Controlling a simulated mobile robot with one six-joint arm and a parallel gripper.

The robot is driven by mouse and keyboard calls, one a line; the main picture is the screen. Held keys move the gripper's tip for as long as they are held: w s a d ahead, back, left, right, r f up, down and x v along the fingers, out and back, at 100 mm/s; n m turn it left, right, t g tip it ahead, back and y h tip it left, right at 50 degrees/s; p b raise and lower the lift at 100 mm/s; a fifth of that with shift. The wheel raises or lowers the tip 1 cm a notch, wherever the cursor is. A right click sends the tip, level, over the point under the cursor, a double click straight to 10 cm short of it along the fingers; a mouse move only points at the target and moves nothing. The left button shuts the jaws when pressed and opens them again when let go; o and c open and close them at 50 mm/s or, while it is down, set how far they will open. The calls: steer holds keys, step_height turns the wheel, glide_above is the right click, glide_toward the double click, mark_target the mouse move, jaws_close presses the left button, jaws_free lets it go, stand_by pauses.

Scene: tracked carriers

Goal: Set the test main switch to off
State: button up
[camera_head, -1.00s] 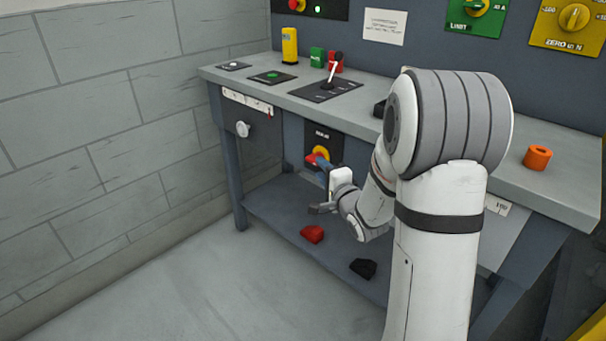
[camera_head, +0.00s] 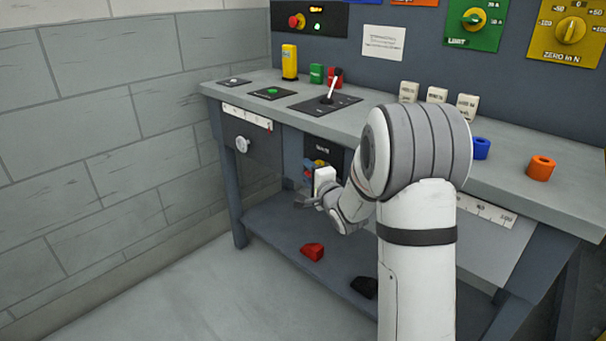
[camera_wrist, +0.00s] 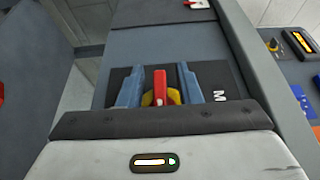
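The main switch has a red handle (camera_wrist: 160,87) on a yellow disc (camera_wrist: 148,99), on a black plate (camera_wrist: 217,80) whose label shows only an "M" in the wrist view. The handle points up and down in that picture. In the head view the plate (camera_head: 322,148) is on the bench's front, and the switch is partly hidden by my gripper (camera_head: 308,180). My gripper (camera_wrist: 159,88) is open. Its two blue fingers stand on either side of the red handle, with a visible gap on both sides. Whether the fingertips touch the plate is not clear.
The workbench top (camera_head: 400,135) overhangs the switch. It carries a lever (camera_head: 332,88), a yellow block (camera_head: 289,62) and an orange ring (camera_head: 540,168). A white knob (camera_head: 242,145) is left of the switch. Red (camera_head: 312,251) and black (camera_head: 364,287) pieces lie on the lower shelf.

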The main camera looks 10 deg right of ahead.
jaws_close()
